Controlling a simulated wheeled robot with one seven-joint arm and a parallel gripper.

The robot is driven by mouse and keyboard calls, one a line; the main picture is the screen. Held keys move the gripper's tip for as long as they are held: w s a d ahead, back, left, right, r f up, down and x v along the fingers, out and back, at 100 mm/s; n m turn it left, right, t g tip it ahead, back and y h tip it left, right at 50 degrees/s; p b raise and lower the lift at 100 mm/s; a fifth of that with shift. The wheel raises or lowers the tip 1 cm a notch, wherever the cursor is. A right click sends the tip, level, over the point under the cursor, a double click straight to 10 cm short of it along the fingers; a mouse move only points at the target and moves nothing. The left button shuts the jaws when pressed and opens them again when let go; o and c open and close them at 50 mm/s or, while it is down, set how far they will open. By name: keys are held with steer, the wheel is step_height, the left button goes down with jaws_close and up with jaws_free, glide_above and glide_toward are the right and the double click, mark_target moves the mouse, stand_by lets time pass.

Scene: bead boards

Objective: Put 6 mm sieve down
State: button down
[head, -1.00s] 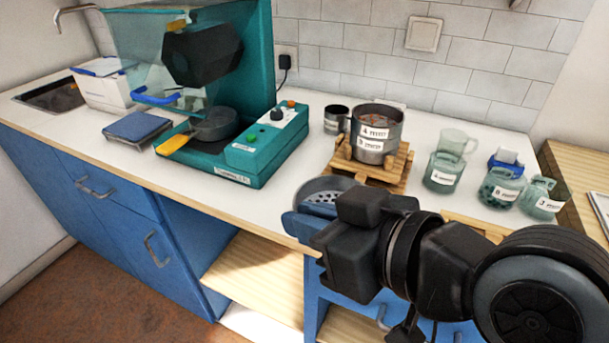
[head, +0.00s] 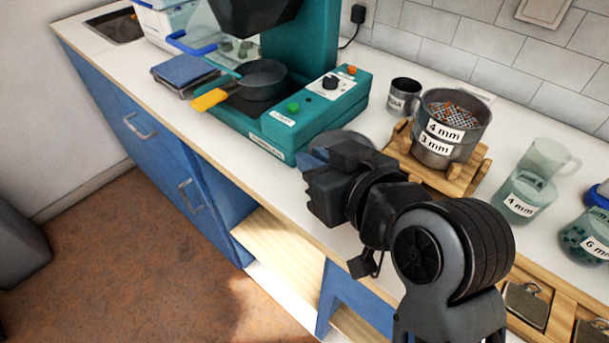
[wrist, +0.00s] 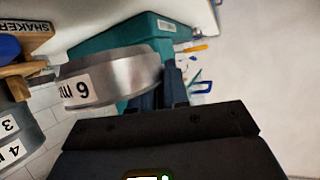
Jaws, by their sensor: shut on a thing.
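The 6 mm sieve (wrist: 110,82) is a shallow metal ring with a white label, seen tilted in the wrist view. My gripper (wrist: 172,92) is shut on its rim. In the head view my gripper (head: 322,172) hides most of the sieve; a grey part of it (head: 345,143) shows behind the jaws. It is near the counter's front edge, between the teal machine and the wooden stand. I cannot tell whether it touches the counter. The stacked 4 mm and 3 mm sieves (head: 436,150) stand on the wooden stand (head: 404,160), with orange and pale beads in the top.
The teal machine (head: 318,125) with a dark pan (head: 262,82) stands to the left. A metal mug (head: 404,92) is behind the stand. Labelled glass jugs (head: 518,197) stand at right. The white counter (head: 225,150) has a bare strip along its front.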

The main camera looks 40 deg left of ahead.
mark_target(303, 196)
steer(key=a, duration=0.1)
steer(key=a+f, duration=0.1)
steer(key=shift+a+f, duration=0.25)
steer(key=shift+a, duration=0.05)
steer(key=shift+f, duration=2.05)
steer(key=c, duration=1.1)
jaws_free()
steer(key=v, duration=1.2)
